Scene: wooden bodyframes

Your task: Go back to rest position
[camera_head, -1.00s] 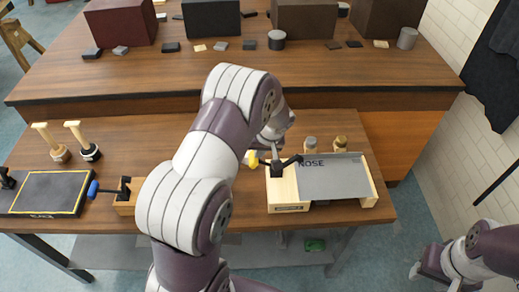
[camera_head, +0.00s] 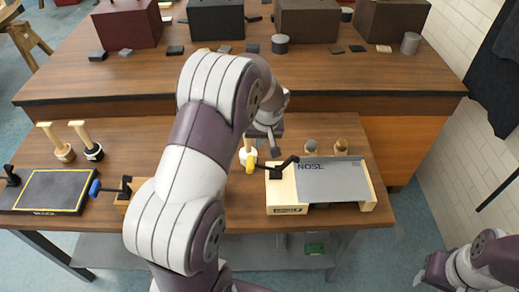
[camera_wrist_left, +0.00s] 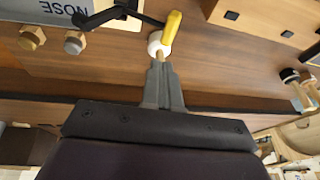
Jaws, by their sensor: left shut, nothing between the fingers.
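My left arm reaches from the bottom over the front workbench (camera_head: 350,222). My left gripper (camera_head: 275,150) is above the bench, just behind the left end of the NOSE fixture (camera_head: 330,182). In the left wrist view its fingers (camera_wrist_left: 160,75) are shut and empty. A yellow-handled tool with a white round part (camera_head: 249,156) is close by, and its yellow handle also shows in the wrist view (camera_wrist_left: 172,27). Whether the fingertips touch it I cannot tell. My right arm (camera_head: 470,262) is at the lower right, beside the bench; its fingers are unclear.
A black board with a yellow outline (camera_head: 50,190) lies at the bench's left, with two wooden-handled tools (camera_head: 82,140) behind it. A black lever clamp (camera_head: 280,165) is on the fixture's left end. Several dark boxes stand on the rear bench (camera_head: 120,70). A brick wall (camera_head: 450,130) is at right.

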